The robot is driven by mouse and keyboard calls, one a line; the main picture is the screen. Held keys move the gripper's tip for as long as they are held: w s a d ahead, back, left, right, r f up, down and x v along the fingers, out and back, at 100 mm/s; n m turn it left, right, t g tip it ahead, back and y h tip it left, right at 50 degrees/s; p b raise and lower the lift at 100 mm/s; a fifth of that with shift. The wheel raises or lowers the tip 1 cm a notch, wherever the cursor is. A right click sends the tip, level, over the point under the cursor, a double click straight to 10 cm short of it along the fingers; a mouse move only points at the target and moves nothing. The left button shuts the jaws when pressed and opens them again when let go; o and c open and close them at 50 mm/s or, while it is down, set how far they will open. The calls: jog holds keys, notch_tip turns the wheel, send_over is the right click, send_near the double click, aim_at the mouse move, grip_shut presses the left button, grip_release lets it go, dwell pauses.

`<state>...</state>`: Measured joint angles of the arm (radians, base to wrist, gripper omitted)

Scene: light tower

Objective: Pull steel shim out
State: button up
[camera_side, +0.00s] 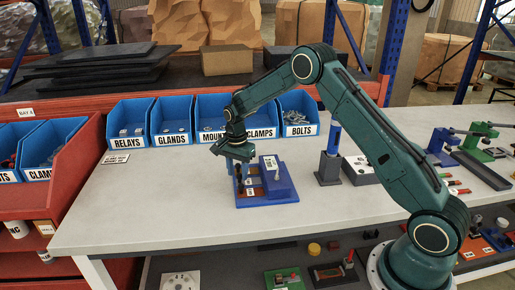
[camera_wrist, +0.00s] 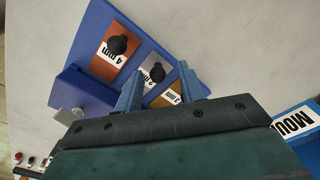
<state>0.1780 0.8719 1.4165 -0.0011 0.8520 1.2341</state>
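A blue holder (camera_side: 280,192) stands on the bench and also shows in the wrist view (camera_wrist: 84,48). In the wrist view it carries a copper-coloured shim marked 4 mm (camera_wrist: 101,62) with a black knob, a grey steel shim (camera_wrist: 145,72) with a dark knob (camera_wrist: 157,72), and a brass-coloured shim (camera_wrist: 167,98). My gripper (camera_wrist: 160,67) is open, its two fingers apart with the steel shim's knob showing between them. I cannot tell whether they touch it. In the side view my gripper (camera_side: 239,163) points down over the holder's left part, hiding some of it.
Blue bins stand along the back, including one labelled bolts (camera_side: 299,130). A dark post with a blue top (camera_side: 330,165) and a grey block (camera_side: 360,170) stand right of the holder. The bench (camera_side: 150,205) is clear to the left and in front.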

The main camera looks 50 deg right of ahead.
aim_at(238, 174)
notch_tip(238, 174, up, 14)
jog(key=shift+f, duration=0.15)
dwell(0.5)
dwell(0.3)
jog(key=s+a+r+n+t, duration=0.1)
jog(key=s+a+r+n, duration=0.25)
jog(key=s+r, duration=0.4)
jog(key=s+a+r+n+t, duration=0.2)
jog(key=s+a+r+n, duration=0.15)
jog(key=s+r, duration=0.45)
jog(key=s+a+f+n+t, duration=0.1)
jog(key=s+n, duration=0.3)
jog(key=s, duration=0.6)
jog(key=s+a+f+n+t, duration=0.1)
jog(key=s+n, duration=0.4)
jog(key=s, duration=0.6)
jog(key=shift+s+a+f+t, duration=0.15)
jog(key=shift+a+f+t, duration=0.2)
jog(key=shift+f, duration=0.5)
